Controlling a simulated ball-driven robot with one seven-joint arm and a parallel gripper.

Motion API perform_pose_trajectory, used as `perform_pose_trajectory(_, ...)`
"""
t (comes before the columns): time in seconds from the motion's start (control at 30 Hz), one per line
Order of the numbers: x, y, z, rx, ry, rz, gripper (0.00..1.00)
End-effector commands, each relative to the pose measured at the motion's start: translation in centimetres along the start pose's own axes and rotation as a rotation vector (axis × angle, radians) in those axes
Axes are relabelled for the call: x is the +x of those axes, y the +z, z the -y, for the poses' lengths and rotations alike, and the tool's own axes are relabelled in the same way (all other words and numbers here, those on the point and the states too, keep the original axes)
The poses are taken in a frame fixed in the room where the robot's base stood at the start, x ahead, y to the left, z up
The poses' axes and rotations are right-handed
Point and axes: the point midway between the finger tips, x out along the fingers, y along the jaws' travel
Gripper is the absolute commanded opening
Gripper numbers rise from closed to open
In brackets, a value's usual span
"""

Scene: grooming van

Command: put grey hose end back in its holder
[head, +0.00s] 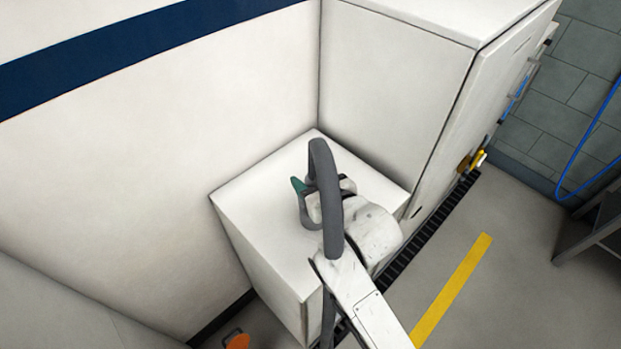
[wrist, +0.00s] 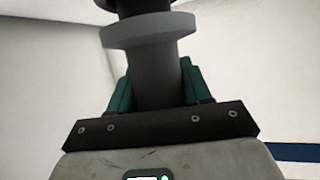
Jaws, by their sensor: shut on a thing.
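The grey hose end (wrist: 157,75) is a dark grey cylinder with a wider collar, seen close up in the wrist view. My gripper (wrist: 157,88) is shut on it, with a teal finger on each side. In the head view, my gripper (head: 305,188) is over the white box-shaped unit (head: 250,197) in the corner. The thick grey hose (head: 328,190) arches there in front of my gripper and hides part of it. I cannot make out the holder in either view.
A tall white cabinet (head: 400,75) stands right behind the white unit, against the van wall (head: 130,150). Yellow fittings (head: 472,161) stick out from the cabinet's front. An orange round thing (head: 237,341) is low at the bottom left. Floor around the yellow stripe (head: 452,290) is clear.

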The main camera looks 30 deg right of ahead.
Motion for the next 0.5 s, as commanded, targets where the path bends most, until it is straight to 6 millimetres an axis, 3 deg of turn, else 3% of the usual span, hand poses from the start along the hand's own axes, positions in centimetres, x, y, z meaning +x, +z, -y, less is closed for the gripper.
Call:
perform_pose_trajectory(0.07, 0.04, 0.06, -0.01, 0.0, 0.0, -0.002, 0.0)
perform_pose_trajectory(0.1, 0.04, 0.06, -0.01, 0.0, 0.0, -0.002, 0.49)
perform_pose_trajectory(0.4, 0.04, 0.09, 0.0, 0.0, 0.0, -0.001, 0.78)
perform_pose_trajectory(0.5, 0.05, 0.1, 0.0, 0.0, 0.0, 0.0, 0.78)
